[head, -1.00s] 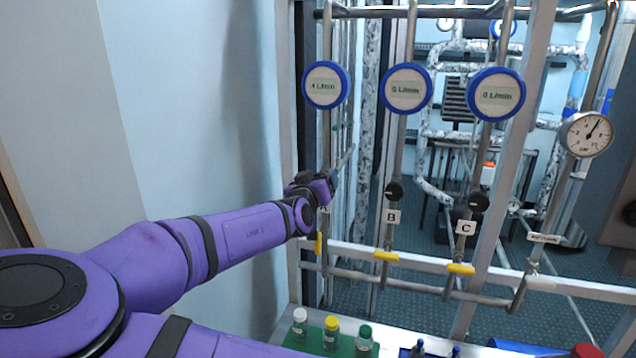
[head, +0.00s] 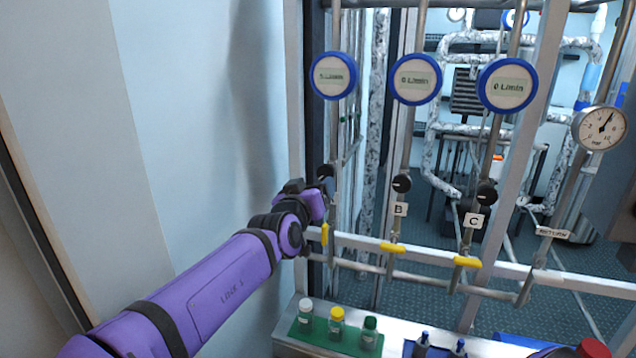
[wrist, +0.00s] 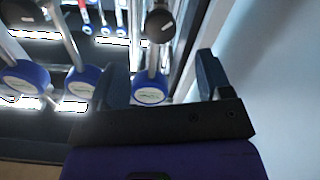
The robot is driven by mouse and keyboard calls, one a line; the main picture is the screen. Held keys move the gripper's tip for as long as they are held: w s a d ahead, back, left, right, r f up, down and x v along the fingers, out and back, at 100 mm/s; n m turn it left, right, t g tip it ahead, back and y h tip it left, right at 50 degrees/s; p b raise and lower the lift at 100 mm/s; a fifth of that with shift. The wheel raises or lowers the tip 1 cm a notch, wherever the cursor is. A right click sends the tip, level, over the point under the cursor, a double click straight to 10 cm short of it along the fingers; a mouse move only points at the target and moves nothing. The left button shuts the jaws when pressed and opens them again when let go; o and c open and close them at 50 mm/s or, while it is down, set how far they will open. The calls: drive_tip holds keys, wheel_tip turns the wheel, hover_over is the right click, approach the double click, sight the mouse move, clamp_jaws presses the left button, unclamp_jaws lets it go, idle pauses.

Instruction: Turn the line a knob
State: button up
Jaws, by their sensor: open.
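The line A knob (head: 326,171) is a round black knob on the left pipe, below the left blue-rimmed flow display (head: 334,75). The display's number is too blurred to read. My gripper (head: 318,190) is just left of and below the knob, with the A label hidden. In the wrist view a black knob (wrist: 158,26) lies beyond the gap between my open fingers (wrist: 161,65), apart from them. Nothing is held.
Line B's knob (head: 401,183) and line C's knob (head: 487,192) stand to the right, with yellow handles (head: 392,248) below. Line A's yellow handle (head: 325,234) is upright near my wrist. Capped vials (head: 337,322) stand on the ledge below. A wall is close on the left.

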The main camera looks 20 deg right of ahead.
drive_tip(key=shift+v, duration=0.8)
